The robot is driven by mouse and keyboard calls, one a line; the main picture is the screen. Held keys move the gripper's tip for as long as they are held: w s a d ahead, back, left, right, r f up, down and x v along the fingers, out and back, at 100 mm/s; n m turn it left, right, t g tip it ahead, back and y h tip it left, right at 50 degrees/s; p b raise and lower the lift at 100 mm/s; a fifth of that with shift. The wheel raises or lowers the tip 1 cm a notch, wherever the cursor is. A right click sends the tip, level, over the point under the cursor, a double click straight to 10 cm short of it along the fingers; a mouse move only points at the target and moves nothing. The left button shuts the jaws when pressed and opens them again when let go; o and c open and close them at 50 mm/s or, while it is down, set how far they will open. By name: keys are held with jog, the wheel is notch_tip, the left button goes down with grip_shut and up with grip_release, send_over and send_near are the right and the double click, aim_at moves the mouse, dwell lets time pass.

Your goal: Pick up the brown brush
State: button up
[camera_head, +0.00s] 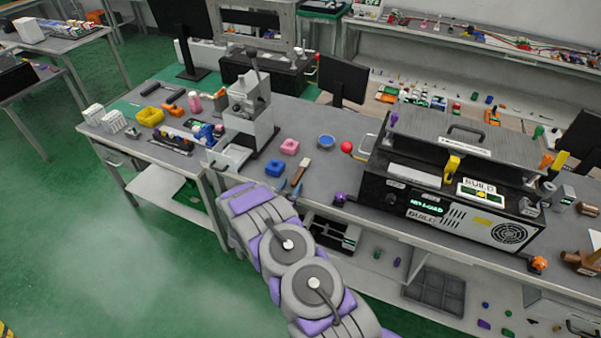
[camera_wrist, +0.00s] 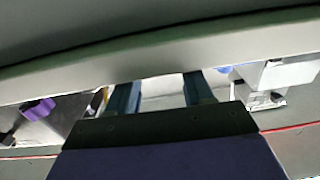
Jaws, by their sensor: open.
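The brown brush (camera_head: 301,170) lies near the front edge of the grey workbench, with a brown end and a paler end. My gripper (camera_head: 290,187) is at the bench's front edge, just on the near side of the brush. Its two blue fingers are apart with nothing seen between them. In the wrist view the same open fingers (camera_wrist: 160,88) point toward a bright gap below a wide grey slab. I cannot make out the brush in the wrist view. Whether a finger touches the brush cannot be told.
A blue block (camera_head: 275,168) and a pink block (camera_head: 289,147) sit left of and behind the brush. A blue round dish (camera_head: 326,142) is behind it. A grey press machine (camera_head: 250,110) stands to the left; a large black device (camera_head: 455,190) fills the right.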

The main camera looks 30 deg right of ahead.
aim_at(300, 172)
jog(key=shift+x, duration=1.7)
jog(key=shift+d+f, duration=0.1)
grip_shut()
